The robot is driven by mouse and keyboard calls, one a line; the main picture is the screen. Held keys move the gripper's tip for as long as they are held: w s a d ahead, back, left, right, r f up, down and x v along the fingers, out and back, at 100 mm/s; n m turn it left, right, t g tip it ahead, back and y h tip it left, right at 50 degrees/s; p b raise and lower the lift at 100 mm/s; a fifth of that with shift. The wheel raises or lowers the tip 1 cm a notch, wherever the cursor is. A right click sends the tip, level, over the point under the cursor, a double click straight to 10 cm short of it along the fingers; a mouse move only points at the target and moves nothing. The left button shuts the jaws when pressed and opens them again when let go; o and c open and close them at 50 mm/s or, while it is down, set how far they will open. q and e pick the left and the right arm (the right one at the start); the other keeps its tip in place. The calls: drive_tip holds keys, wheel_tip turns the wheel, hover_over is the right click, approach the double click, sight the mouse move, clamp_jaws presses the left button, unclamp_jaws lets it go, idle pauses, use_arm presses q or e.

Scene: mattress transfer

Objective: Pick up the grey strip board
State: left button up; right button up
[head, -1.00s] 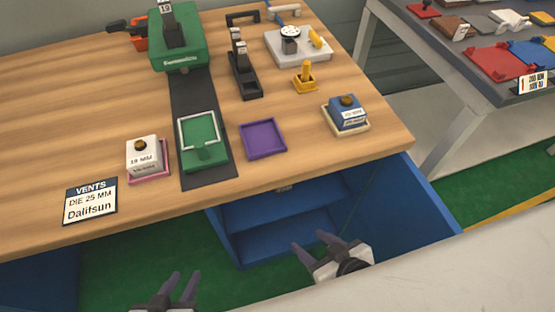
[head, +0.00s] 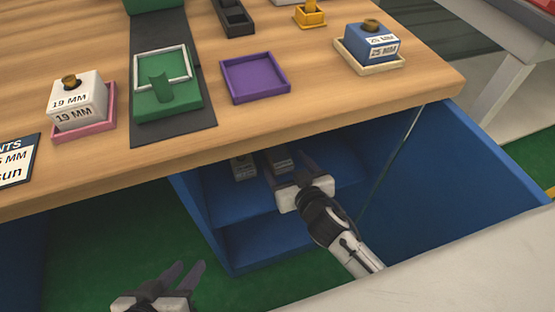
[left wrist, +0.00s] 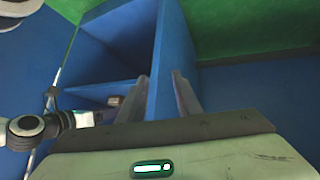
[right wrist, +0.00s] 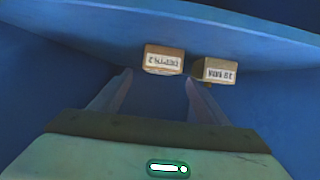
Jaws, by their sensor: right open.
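I cannot surely pick out a grey strip board. Two small blocks with white labels stand on the upper shelf of the blue cabinet under the bench: a left block (head: 243,168) and a right block (head: 279,160). The right wrist view shows two labelled blocks, one at left (right wrist: 164,59) and one at right (right wrist: 213,71), with upside-down lettering. My right gripper (head: 293,166) is open and empty, reaching into the cabinet; in its wrist view its fingers point at the blocks without holding them. My left gripper (head: 188,267) is open and empty, low in front of the bench.
The wooden bench top (head: 330,105) overhangs the cabinet. The cabinet's open blue door (head: 470,160) stands at right. On the bench are a white block (head: 78,100), a green tray (head: 166,82), a purple tray (head: 255,78) and a blue block (head: 371,42).

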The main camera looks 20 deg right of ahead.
sight(278, 153)
drive_tip(key=b+x, duration=0.2)
drive_tip(key=x, duration=0.5)
drive_tip(key=shift+f, duration=0.15)
drive_tip(key=c, duration=1.2)
